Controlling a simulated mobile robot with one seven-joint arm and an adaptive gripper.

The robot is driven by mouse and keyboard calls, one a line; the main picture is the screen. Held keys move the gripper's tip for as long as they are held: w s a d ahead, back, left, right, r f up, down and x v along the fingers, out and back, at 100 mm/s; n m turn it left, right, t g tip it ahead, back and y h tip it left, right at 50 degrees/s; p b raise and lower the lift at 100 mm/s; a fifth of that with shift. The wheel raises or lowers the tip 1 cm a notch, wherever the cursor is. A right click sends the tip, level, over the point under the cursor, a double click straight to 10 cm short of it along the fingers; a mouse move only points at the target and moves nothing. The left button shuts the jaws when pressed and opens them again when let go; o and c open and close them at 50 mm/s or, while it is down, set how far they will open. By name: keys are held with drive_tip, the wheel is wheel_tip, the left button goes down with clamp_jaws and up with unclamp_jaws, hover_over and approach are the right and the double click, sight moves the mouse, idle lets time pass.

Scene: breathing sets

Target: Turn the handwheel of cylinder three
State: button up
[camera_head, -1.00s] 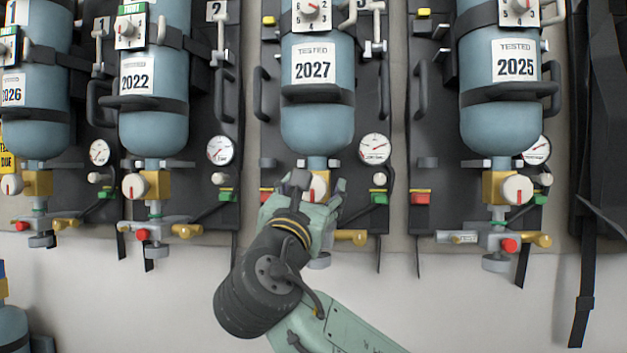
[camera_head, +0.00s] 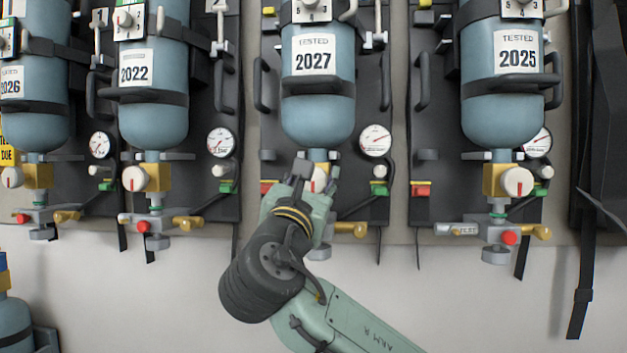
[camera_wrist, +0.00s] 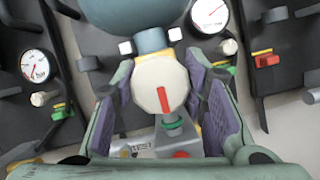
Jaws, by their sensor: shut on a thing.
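The blue-grey cylinder (camera_head: 317,115) labelled TESTED 2027 hangs mid-view in the head view, valve end down. Its handwheel (camera_wrist: 150,85) is a white faceted knob with a red mark, which stands nearly upright in the wrist view. My gripper (camera_head: 318,178) is at this handwheel from below, with one finger on each side. In the wrist view the purple-grey pads flank the knob, and the gripper is shut on it. In the head view my fingers hide much of the knob. A brass valve body sits behind it.
A 2022 cylinder (camera_head: 152,115) hangs to the left and a 2025 cylinder (camera_head: 502,115) to the right, each with its own white handwheel. A pressure gauge (camera_head: 375,140) and a green-and-yellow block (camera_head: 379,188) sit close right of my gripper.

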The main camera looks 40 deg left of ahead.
drive_tip(key=shift+c, duration=0.9)
drive_tip(key=shift+m, duration=0.3)
